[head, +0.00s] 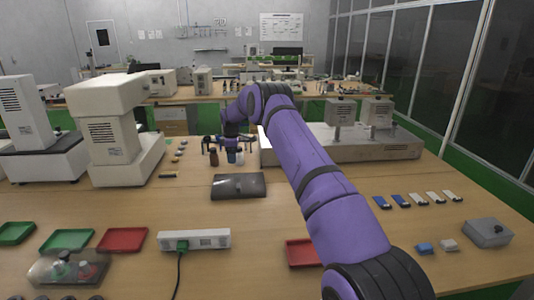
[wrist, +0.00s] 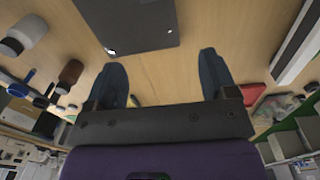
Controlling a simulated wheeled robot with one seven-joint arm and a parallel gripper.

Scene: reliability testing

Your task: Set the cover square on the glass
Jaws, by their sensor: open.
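A dark, glossy flat panel (head: 239,186), which looks like the cover, lies on the wooden bench near the middle. In the wrist view the dark panel (wrist: 130,22) is partly cut off by the top edge, with small bright spots on its surface. I cannot make out the glass as a separate thing. My gripper (head: 230,143) is beyond the panel in the head view, above the bench. In the wrist view my gripper (wrist: 162,72) has its two dark fingers wide apart, with only bare wood between them. It is apart from the panel.
Small bottles, one brown (head: 213,158), stand near my gripper; a brown one also shows in the wrist view (wrist: 70,73). A long white machine (head: 370,147) is at the right. A white power strip (head: 194,240) and a red tray (head: 303,252) are nearer.

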